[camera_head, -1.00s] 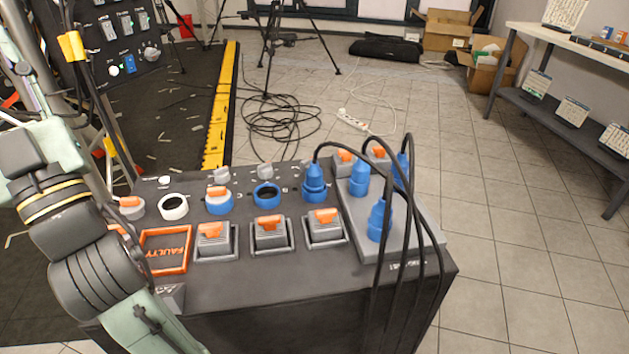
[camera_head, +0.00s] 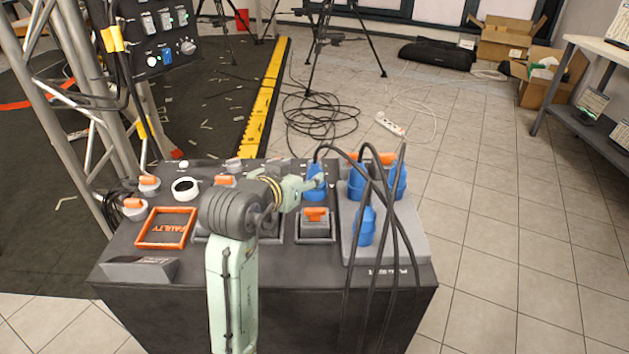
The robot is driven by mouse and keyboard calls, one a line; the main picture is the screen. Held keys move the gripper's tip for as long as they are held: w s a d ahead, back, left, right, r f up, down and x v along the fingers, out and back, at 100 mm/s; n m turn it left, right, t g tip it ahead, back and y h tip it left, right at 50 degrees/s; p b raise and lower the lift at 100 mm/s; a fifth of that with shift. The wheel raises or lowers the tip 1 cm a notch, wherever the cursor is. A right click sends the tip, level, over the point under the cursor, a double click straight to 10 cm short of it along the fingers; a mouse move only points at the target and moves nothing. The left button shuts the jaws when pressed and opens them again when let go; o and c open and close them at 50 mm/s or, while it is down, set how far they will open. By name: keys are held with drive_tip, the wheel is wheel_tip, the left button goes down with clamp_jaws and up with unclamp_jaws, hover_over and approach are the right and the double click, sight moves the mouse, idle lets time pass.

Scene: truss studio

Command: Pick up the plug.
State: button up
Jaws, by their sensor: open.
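Several blue plugs with black cables show on the dark panel box. One blue plug (camera_head: 317,192) stands upright in a socket of the panel, left of the grey block (camera_head: 405,250). More blue plugs (camera_head: 365,226) stand on that block. My gripper (camera_head: 313,183) is open, with its fingertips at the upright plug in the panel. It looks very close to the plug, but I cannot tell whether the fingers touch it. My arm hides part of the panel's middle, including the blue-ringed socket.
An orange-framed plate marked FAULTY (camera_head: 166,228) and a white ring socket (camera_head: 185,188) lie on the panel's left. An orange-tabbed switch (camera_head: 316,225) sits just in front of the plug. Black cables arch up on the right. A metal truss stands at left.

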sight(314, 165)
drive_tip(key=x, duration=0.3)
drive_tip(key=shift+w, duration=0.15)
drive_tip(key=p+x, duration=0.1)
drive_tip(key=x, duration=0.1)
drive_tip(key=p+x, duration=0.1)
drive_tip(key=x, duration=0.2)
drive_tip(key=shift+d+r+p, duration=0.15)
drive_tip(key=shift+r+p, duration=0.1)
drive_tip(key=shift+p, duration=0.15)
drive_tip(key=shift+w+f, duration=0.15)
drive_tip(key=shift+w, duration=0.1)
drive_tip(key=shift+c, duration=0.2)
clamp_jaws()
